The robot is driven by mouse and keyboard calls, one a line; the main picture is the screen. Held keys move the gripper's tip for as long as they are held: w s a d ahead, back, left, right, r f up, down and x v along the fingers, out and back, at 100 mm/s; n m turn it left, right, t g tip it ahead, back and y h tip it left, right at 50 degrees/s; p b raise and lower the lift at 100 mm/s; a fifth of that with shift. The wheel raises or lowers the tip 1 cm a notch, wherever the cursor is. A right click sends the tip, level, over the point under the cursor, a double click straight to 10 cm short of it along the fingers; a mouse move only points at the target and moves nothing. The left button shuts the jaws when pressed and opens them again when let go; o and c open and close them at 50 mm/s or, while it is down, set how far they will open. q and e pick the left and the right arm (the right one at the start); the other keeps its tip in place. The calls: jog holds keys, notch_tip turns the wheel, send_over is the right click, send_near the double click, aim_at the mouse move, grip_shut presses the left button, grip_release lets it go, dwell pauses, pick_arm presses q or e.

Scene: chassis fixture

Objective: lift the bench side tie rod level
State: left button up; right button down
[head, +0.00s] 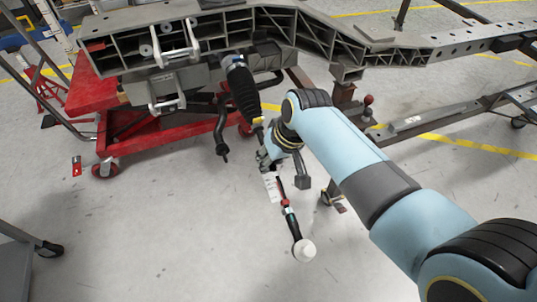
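A tie rod runs down from a ribbed black bellows (243,88) under the grey chassis frame. My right gripper (266,158) is at the rod's middle, below the bellows, and overlaps the rod in the head view. Its fingers are small and partly hidden by the wrist, so I cannot tell whether they close on the rod. My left gripper is not in view.
The grey chassis frame (335,45) spans the top, over a red wheeled stand (150,132) at left. A curved black bar (219,128) hangs left of the rod. A steel stand with a beam (412,122) is at right.

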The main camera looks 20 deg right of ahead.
jog(key=r+g+p, duration=0.1)
jog(key=r+p, duration=0.1)
jog(key=r+g+p, duration=0.1)
jog(key=r+p, duration=0.1)
jog(key=r, duration=0.1)
jog(key=r+g+p, duration=0.1)
jog(key=r+p, duration=0.1)
jog(key=p, duration=0.1)
jog(key=shift+s+d+r, duration=0.1)
jog(key=shift+s+r, duration=0.2)
jog(key=shift+r+g+p, duration=0.4)
jog(key=shift+r+p, duration=0.05)
jog(key=shift+r, duration=0.05)
jog(key=c, duration=1.6)
grip_release()
jog(key=shift+s, duration=0.1)
jog(key=o, duration=0.3)
jog(key=shift+s+f, duration=0.15)
jog(key=shift+o, duration=0.2)
jog(key=v, duration=1.2)
